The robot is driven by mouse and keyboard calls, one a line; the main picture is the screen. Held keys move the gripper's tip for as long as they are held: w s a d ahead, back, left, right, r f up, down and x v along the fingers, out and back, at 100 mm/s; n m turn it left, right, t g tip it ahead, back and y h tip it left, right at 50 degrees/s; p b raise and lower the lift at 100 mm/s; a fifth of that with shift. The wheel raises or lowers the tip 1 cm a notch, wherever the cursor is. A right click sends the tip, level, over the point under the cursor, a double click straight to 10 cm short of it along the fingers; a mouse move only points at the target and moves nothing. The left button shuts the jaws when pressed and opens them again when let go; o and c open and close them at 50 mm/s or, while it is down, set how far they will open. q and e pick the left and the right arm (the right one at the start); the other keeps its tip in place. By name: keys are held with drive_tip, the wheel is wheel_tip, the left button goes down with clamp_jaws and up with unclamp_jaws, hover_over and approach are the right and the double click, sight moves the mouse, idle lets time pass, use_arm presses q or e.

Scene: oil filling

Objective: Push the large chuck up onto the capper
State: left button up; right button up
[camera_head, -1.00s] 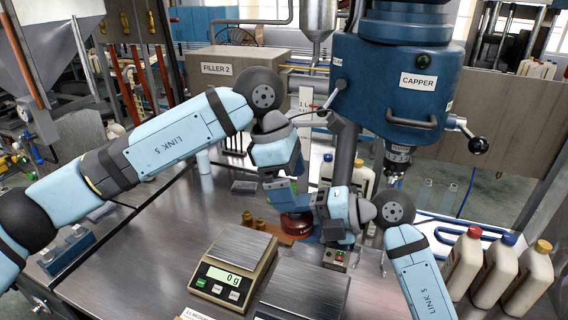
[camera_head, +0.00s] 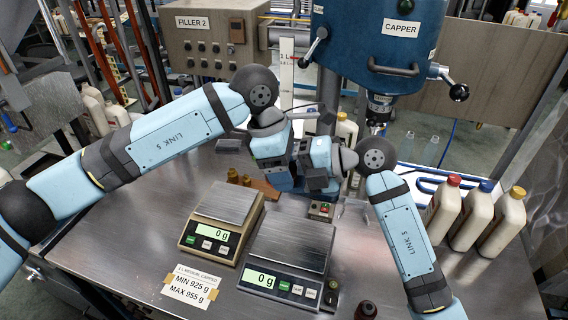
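The blue capper (camera_head: 385,45) stands at the upper right, with its dark spindle (camera_head: 380,106) pointing down below the housing. I cannot pick out the large chuck for sure; nothing clearly a chuck shows between the grippers. My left gripper (camera_head: 280,172) is at the middle, left of and below the spindle. My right gripper (camera_head: 315,178) is close beside it on the right. Both wrists and gripper bodies crowd together and hide the fingertips, so I cannot tell whether either is open or shut or holds something.
Two scales (camera_head: 218,216) (camera_head: 290,248) reading 0 g stand in front. Brass-coloured pieces (camera_head: 239,178) stand behind the left scale. White bottles with coloured caps (camera_head: 474,219) line the right side. A small box with buttons (camera_head: 321,210) is below the grippers.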

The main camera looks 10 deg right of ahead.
use_arm(q)
drive_tip(key=shift+w, duration=0.1)
drive_tip(key=c, duration=0.4)
drive_tip(key=shift+c, duration=0.5)
use_arm(e)
drive_tip(key=o, duration=1)
drive_tip(key=shift+o, duration=0.5)
drive_tip(key=shift+a+r, duration=0.1)
use_arm(q)
drive_tip(key=shift+f, duration=0.15)
use_arm(e)
drive_tip(key=shift+r, duration=0.15)
